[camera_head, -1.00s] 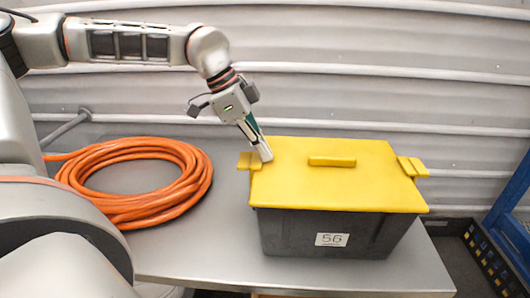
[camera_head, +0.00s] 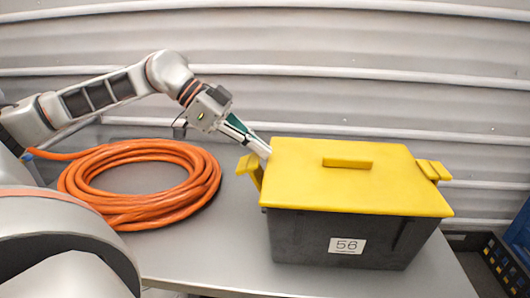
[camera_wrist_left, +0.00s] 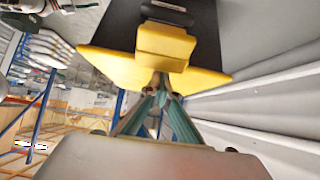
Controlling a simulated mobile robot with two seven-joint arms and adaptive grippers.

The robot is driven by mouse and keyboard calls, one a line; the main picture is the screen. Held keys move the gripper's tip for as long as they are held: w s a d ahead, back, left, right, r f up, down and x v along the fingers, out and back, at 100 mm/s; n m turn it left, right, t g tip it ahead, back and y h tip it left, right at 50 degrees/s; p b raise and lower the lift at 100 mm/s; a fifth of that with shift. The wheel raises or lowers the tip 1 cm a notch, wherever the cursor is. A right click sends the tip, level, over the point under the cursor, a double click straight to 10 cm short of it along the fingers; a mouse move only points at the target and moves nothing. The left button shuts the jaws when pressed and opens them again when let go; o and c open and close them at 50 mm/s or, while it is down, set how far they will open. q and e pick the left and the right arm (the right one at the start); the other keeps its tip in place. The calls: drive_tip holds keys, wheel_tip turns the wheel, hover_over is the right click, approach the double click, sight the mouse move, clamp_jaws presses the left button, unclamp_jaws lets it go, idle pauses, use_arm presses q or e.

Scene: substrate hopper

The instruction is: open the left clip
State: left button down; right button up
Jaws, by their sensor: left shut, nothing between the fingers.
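The dark grey box (camera_head: 345,240) has a yellow lid (camera_head: 350,190) with a raised handle (camera_head: 347,163) and stands on the table. The yellow left clip (camera_head: 251,171) is at the lid's left edge and looks tilted outward from the box side. My left gripper (camera_head: 264,152) is shut and empty, its fingertips between the lid's left edge and the clip's top. In the left wrist view the fingertips (camera_wrist_left: 162,80) are close against the yellow clip (camera_wrist_left: 165,45); whether they touch is unclear. The right clip (camera_head: 433,170) sits level at the lid's right edge. My right gripper is out of view.
A coiled orange hose (camera_head: 140,215) lies on the grey table (camera_head: 210,255), left of the box. A corrugated wall (camera_head: 330,90) runs behind the table. A black crate (camera_head: 500,262) stands beyond the table's right end.

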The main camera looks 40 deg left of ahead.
use_arm(q)
drive_tip(key=shift+s+a+f+t+h+b, duration=0.15)
drive_tip(key=shift+s+a+t+h+b, duration=0.15)
drive_tip(key=shift+a+h, duration=0.2)
drive_tip(key=shift+d, duration=0.2)
drive_tip(key=shift+w+d+f, duration=0.15)
drive_tip(key=shift+w+d, duration=0.25)
drive_tip(key=shift+d, duration=0.1)
